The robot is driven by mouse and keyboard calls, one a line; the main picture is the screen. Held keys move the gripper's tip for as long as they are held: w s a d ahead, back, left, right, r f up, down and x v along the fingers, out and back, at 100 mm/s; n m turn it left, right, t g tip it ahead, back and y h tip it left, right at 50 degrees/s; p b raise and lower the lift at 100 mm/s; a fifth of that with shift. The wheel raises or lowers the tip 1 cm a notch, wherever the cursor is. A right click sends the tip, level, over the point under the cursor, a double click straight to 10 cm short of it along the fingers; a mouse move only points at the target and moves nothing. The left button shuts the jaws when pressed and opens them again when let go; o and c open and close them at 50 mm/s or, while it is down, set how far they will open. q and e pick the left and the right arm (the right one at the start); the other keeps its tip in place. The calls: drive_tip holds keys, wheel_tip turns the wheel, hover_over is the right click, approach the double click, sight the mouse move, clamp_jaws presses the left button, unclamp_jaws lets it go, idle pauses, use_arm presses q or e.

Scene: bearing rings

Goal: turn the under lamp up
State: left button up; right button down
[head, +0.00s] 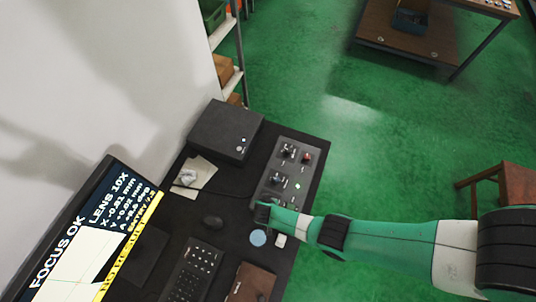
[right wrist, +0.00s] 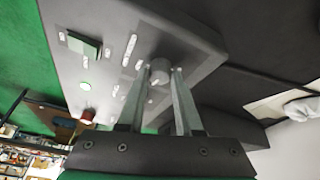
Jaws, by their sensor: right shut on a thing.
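A grey control box (head: 268,184) with knobs, switches and a lit green lamp lies on the black desk in the head view. It also fills the upper middle of the right wrist view (right wrist: 105,25). My right gripper (head: 263,212) reaches in from the right over the box's near end. In the right wrist view its two fingers (right wrist: 161,72) are shut on a round grey knob (right wrist: 160,76) on the box's face. The labels beside the controls are too small to read, and the arm hides the knob in the head view. My left gripper is not in view.
A monitor (head: 105,225) reads "FOCUS OK" and "LENS 10X". A dark box (head: 225,130) stands behind. Green floor lies to the right.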

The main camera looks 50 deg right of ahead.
drive_tip(key=shift+m, duration=0.4)
drive_tip(key=c, duration=0.6)
unclamp_jaws()
drive_tip(key=p+v, duration=1.1)
drive_tip(key=p, duration=0.1)
drive_tip(key=shift+w+a+r, duration=0.1)
drive_tip(key=shift+a+r, duration=0.1)
drive_tip(key=shift+r, duration=0.05)
